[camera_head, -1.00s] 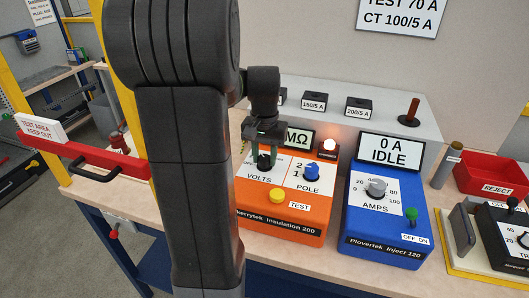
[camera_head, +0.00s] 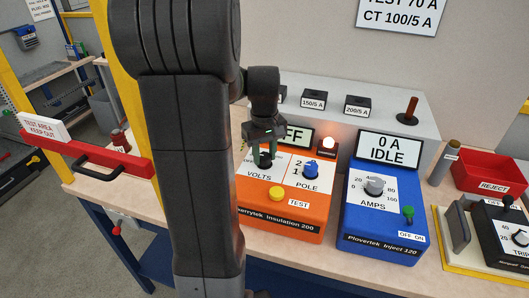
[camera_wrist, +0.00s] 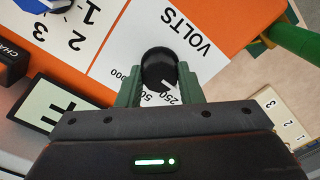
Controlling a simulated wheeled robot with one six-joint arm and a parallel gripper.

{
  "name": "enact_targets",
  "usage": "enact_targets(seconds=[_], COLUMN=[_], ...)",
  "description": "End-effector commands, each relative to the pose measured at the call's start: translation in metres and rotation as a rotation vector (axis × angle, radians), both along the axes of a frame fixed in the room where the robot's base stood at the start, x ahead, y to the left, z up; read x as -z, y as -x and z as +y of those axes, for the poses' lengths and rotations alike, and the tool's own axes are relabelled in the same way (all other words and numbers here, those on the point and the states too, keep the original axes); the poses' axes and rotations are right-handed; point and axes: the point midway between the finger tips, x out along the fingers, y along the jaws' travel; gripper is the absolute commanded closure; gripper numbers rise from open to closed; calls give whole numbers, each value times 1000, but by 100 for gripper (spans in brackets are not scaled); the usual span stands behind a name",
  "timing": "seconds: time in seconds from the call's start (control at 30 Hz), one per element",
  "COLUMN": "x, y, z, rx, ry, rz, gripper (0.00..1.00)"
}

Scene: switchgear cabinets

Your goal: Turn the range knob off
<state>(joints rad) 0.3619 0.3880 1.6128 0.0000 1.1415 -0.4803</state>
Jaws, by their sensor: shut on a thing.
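The black range knob (camera_wrist: 158,66) sits on the white VOLTS panel of the orange insulation tester (camera_head: 282,222). In the wrist view my gripper (camera_wrist: 159,84) has its green fingers on both sides of the knob, shut on it. A white pointer mark shows on the knob's lower right; numbers beside it are partly hidden. In the head view my gripper (camera_head: 265,157) reaches down onto the knob (camera_head: 265,164) from above. The tester's display (camera_head: 297,136) shows "FF", its left part hidden behind my gripper.
The blue POLE knob (camera_head: 311,170) and yellow TEST button (camera_head: 276,194) are close to the range knob. A lit red lamp (camera_head: 328,145) stands behind. The blue injector (camera_head: 383,220) reads "0 A IDLE". A red barrier (camera_head: 95,157) is at left.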

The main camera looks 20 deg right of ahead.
Motion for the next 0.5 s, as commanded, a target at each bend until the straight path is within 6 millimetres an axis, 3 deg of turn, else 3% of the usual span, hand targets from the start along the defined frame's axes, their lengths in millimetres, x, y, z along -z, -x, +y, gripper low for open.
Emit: enact_targets(seconds=[0.5], x=[-1], y=[-1], z=[0], rx=[-38], ry=[2], rz=[-3], gripper=[89])
